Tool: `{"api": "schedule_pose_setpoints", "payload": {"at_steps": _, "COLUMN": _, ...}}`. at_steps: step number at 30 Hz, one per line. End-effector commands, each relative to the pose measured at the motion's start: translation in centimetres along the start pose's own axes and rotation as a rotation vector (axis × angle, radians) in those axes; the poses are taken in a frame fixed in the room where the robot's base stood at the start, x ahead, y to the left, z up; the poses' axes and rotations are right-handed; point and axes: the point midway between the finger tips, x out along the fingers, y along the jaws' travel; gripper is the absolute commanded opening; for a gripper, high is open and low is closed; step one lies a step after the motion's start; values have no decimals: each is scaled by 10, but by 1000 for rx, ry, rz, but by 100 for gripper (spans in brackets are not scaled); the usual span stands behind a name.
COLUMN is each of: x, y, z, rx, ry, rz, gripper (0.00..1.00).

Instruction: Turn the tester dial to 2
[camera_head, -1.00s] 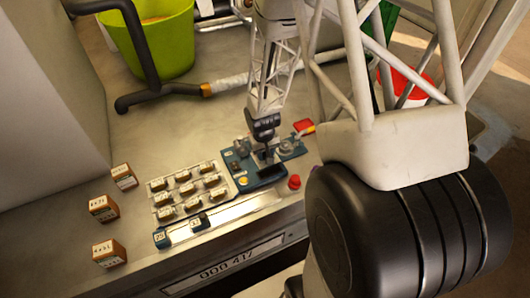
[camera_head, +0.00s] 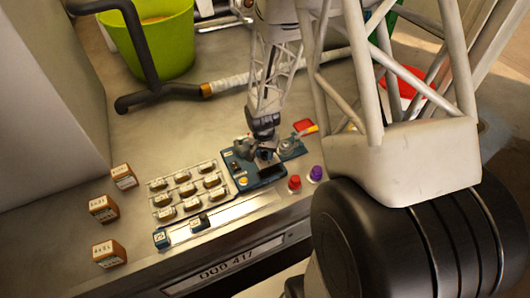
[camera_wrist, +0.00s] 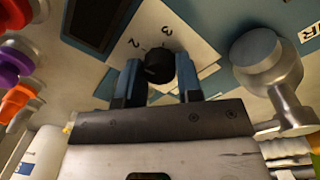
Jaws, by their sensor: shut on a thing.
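The tester (camera_head: 238,170) is a blue panel on the bench in the head view. In the wrist view its dial is a small black knob (camera_wrist: 159,66) on a pale plate (camera_wrist: 188,38) marked with digits; a 2 and a 3 show beyond the knob. My gripper (camera_wrist: 160,78) has its two blue-and-black fingers on either side of the knob, shut on it. The exact pointer direction is hard to tell. In the head view my gripper (camera_head: 266,150) reaches down onto the panel and hides the dial.
A large metal knob (camera_wrist: 268,75) stands close right of my fingers in the wrist view. Red (camera_head: 294,183) and purple (camera_head: 316,173) buttons sit at the panel's right front. Left are a grid of switches (camera_head: 185,190) and several orange blocks (camera_head: 109,253).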

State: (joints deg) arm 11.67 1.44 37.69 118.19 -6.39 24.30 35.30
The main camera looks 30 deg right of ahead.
Motion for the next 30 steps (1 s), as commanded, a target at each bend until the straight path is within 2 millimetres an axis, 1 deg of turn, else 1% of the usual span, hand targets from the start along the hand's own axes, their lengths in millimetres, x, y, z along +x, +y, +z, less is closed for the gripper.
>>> {"api": "schedule_pose_setpoints", "payload": {"at_steps": 10, "x": 0, "y": 0, "z": 0, "rx": 4, "ry": 0, "rz": 0, "gripper": 9}}
{"api": "schedule_pose_setpoints", "payload": {"at_steps": 11, "x": 0, "y": 0, "z": 0, "rx": 4, "ry": 0, "rz": 0, "gripper": 34}}
{"api": "schedule_pose_setpoints", "payload": {"at_steps": 15, "x": 0, "y": 0, "z": 0, "rx": 3, "ry": 0, "rz": 0, "gripper": 56}}
{"api": "schedule_pose_setpoints", "payload": {"at_steps": 16, "x": 0, "y": 0, "z": 0, "rx": 3, "ry": 0, "rz": 0, "gripper": 58}}
{"api": "schedule_pose_setpoints", "payload": {"at_steps": 25, "x": -1, "y": 0, "z": 0, "rx": 3, "ry": 0, "rz": 0, "gripper": 58}}
{"api": "schedule_pose_setpoints", "payload": {"at_steps": 30, "x": -7, "y": 0, "z": 0, "rx": 3, "ry": 2, "rz": -1, "gripper": 58}}
